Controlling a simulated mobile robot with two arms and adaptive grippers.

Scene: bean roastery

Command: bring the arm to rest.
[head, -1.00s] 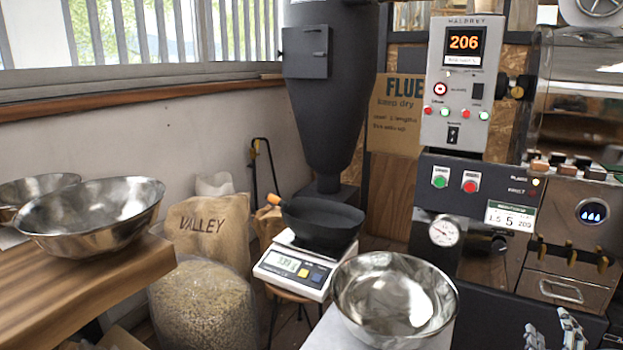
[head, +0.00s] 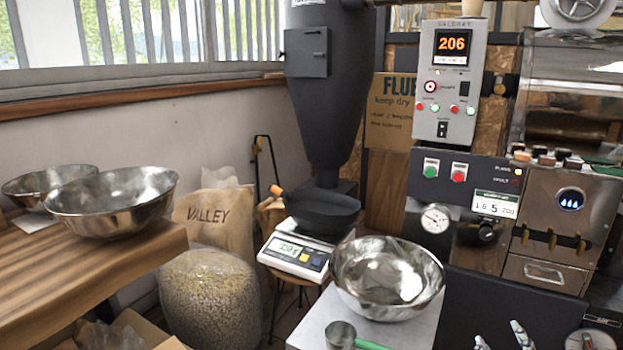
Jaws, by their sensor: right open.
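My right gripper (head: 500,337) shows only by its fingertips at the bottom edge of the head view. They stand apart, open and empty, in front of the dark lower front of the roaster (head: 565,215). They are to the right of the steel bowl (head: 387,283) and touch nothing that I can see. The rest of the right arm is out of the picture. My left gripper is not in view.
The steel bowl and a green-handled scoop (head: 340,335) rest on a pale stand (head: 310,332). A black pan (head: 318,218) sits on the scale (head: 298,257).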

